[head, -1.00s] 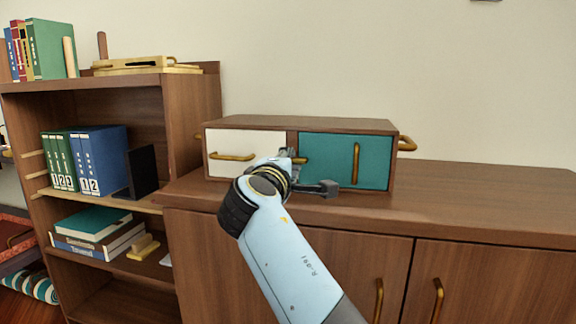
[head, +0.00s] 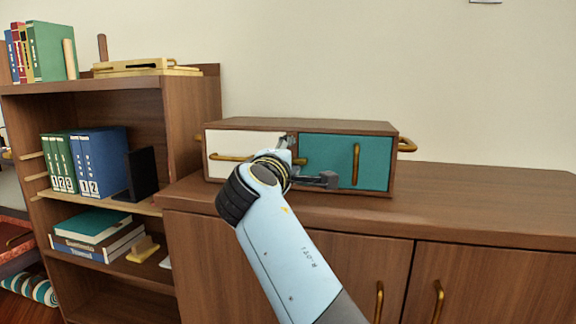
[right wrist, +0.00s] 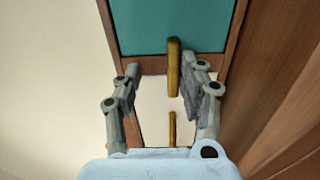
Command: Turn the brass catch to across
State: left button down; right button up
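The brass catch (right wrist: 173,68) is a short bar at the divider between the teal door (head: 375,163) and the cream drawer front (head: 228,144). It lies level, spanning the divider from teal side to cream side. In the head view only its right end (head: 301,161) shows past my right gripper (head: 306,162). In the right wrist view the gripper (right wrist: 160,84) is open, one finger on each side of the catch. The catch is nearer the right-hand finger there; whether they touch I cannot tell. My left gripper is not in view.
The low box stands on a wooden cabinet top (head: 480,195), clear to the right. The teal door has an upright brass handle (head: 355,164); the cream front has a level one (head: 231,157). A shelf unit (head: 190,110) with books stands at left.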

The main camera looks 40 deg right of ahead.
notch_tip(320, 180, up, 8)
jog(key=shift+a, duration=0.1)
dwell(0.7)
